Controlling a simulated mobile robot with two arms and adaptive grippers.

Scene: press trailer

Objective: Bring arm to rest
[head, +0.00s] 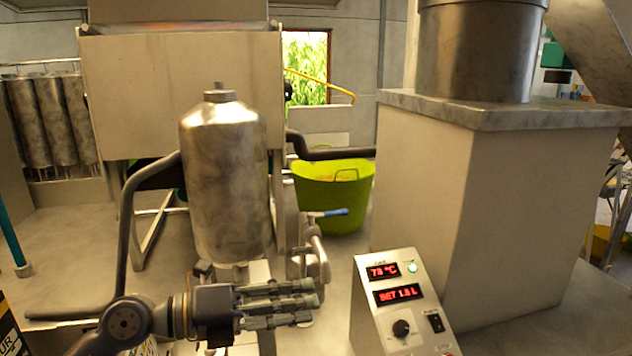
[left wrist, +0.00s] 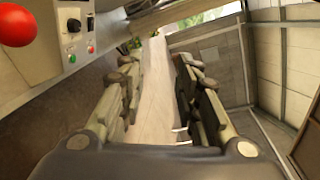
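My left gripper (head: 312,297) is at the bottom of the head view, its arm coming in from the left and its fingers pointing right. It is in front of the foot of a metal cylinder tank (head: 226,180) and left of the control box (head: 402,303). In the left wrist view the two fingers of the left gripper (left wrist: 158,85) stand apart with nothing between them, so it is open and empty. My right gripper is in neither view.
A pipe with a blue-handled valve (head: 318,260) stands close behind the left gripper. A green tub (head: 333,200) is on the floor behind. A large pale block (head: 500,200) fills the right side. The left wrist view shows a panel with a red button (left wrist: 16,25).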

